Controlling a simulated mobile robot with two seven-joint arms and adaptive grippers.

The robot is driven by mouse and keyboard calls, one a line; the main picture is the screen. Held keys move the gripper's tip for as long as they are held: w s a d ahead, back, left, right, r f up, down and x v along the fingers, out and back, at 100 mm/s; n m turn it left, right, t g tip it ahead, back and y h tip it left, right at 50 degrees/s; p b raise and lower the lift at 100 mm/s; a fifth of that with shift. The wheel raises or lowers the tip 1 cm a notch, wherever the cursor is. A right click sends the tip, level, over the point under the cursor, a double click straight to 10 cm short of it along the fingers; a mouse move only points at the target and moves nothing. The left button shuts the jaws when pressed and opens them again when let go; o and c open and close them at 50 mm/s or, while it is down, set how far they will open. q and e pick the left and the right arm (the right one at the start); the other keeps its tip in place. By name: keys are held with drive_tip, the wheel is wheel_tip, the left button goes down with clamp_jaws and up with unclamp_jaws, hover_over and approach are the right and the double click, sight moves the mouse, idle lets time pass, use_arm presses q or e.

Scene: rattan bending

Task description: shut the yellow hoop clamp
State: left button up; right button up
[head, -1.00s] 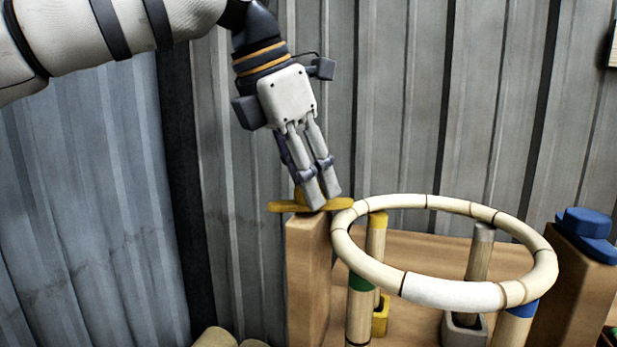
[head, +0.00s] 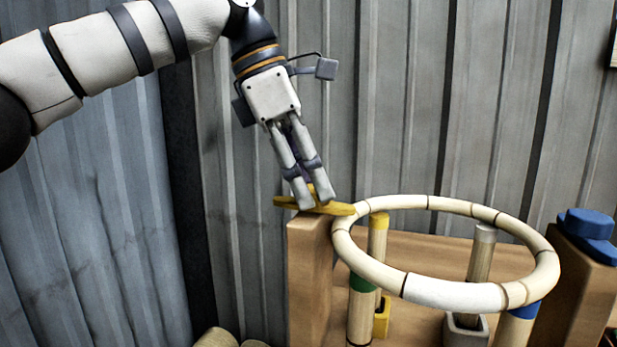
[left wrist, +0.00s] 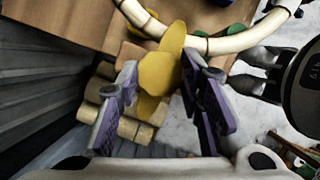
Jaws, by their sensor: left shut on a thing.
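The yellow hoop clamp (head: 338,209) sits on top of a wooden post (head: 307,270) at the left of the hoop. Its flat bar reaches right to the edge of the pale rattan hoop (head: 453,293). My left gripper (head: 316,204) comes down from above, tilted, and is shut on the clamp. In the left wrist view the yellow clamp (left wrist: 160,72) lies between the two purple-padded fingers, its narrow end toward the hoop (left wrist: 228,43). Whether its tip presses on the hoop is hard to tell. My right gripper does not show clearly in the head view.
A blue clamp (head: 588,224) sits on another wooden post (head: 577,290) at the right. Upright poles with green, yellow, grey and blue bands stand under the hoop. A corrugated metal wall (head: 420,100) rises close behind. Several cut logs (left wrist: 125,115) lie below.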

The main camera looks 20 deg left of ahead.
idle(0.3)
use_arm(q)
drive_tip(key=o, duration=1.2)
drive_tip(key=shift+c, duration=0.2)
drive_tip(key=v, duration=1.2)
drive_tip(key=shift+d, duration=0.1)
